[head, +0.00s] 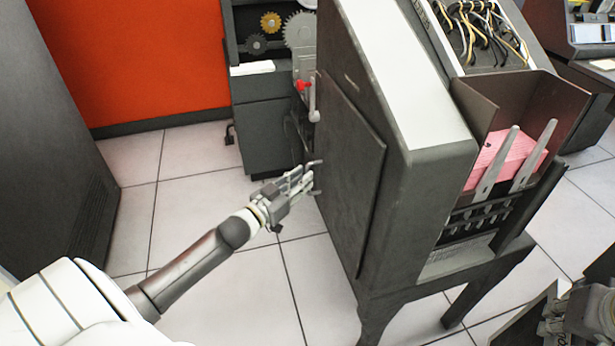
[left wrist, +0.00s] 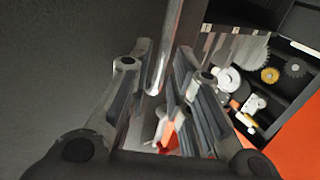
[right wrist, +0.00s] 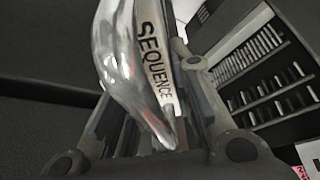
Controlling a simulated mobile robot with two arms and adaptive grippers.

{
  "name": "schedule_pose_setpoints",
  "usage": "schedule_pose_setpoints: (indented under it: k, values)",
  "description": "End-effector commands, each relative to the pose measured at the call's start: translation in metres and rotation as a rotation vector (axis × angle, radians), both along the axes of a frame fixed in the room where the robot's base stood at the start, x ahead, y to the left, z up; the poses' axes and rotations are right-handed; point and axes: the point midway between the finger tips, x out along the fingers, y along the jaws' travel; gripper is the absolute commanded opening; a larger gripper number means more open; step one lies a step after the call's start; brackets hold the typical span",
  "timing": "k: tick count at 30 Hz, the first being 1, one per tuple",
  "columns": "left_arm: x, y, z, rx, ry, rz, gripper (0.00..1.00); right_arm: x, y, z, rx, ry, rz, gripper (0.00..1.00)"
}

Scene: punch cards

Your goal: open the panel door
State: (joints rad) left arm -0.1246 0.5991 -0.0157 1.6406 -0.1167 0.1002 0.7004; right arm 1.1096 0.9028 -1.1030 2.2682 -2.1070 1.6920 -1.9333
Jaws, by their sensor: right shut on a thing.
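The dark panel door (head: 350,185) is on the left side of the punch-card machine (head: 440,170) and looks closed. Its metal handle (head: 317,163) is near the door's left edge. My left gripper (head: 303,180) is at the handle. In the left wrist view, its fingers (left wrist: 160,85) are apart, with the metal handle bar (left wrist: 163,50) between them; I cannot tell whether they touch. My right gripper (head: 572,318) is at the lower right of the head view. In the right wrist view (right wrist: 155,125), it is shut on a shiny metal handle (right wrist: 125,65) beside a "SEQUENCE" label.
A grey cabinet (head: 265,120) with gears and a red-knobbed lever (head: 303,86) stands behind the handle. Pink cards (head: 500,158) sit in the machine's hopper. A dark cabinet (head: 50,130) is at the far left. Tiled floor (head: 180,165) is clear between them.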

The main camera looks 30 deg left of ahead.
Motion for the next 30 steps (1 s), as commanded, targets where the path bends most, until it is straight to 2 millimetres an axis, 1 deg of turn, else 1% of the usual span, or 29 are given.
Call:
schedule_pose_setpoints:
  k: [3, 9, 13, 22, 24, 27, 30]
  values:
    - [0.013, -0.001, 0.0, 0.001, -0.001, 0.001, 0.19, 0.002, 0.0, 0.0, 0.002, -0.009, 0.0, 0.0]
    - [0.025, -0.003, 0.0, 0.0, 0.0, 0.0, 0.19, 0.002, 0.0, -0.002, 0.002, -0.009, 0.0, 0.0]
    - [0.029, -0.003, 0.0, 0.0, 0.0, 0.0, 0.19, 0.002, 0.0, -0.002, 0.002, -0.009, 0.0, 0.0]
    - [0.029, -0.004, 0.0, 0.0, 0.001, 0.0, 0.19, 0.002, 0.0, -0.002, 0.002, -0.009, 0.0, 0.0]
    - [0.029, -0.004, 0.0, 0.0, 0.001, 0.0, 0.1, 0.002, 0.0, -0.002, 0.002, -0.009, 0.0, 0.0]
    - [0.029, -0.004, 0.0, 0.0, 0.001, 0.0, 0.0, 0.002, 0.0, -0.002, 0.002, -0.009, 0.0, 0.0]
    - [0.029, -0.004, 0.0, 0.0, 0.001, 0.0, 0.0, 0.002, 0.0, -0.002, 0.002, -0.009, 0.0, 0.0]
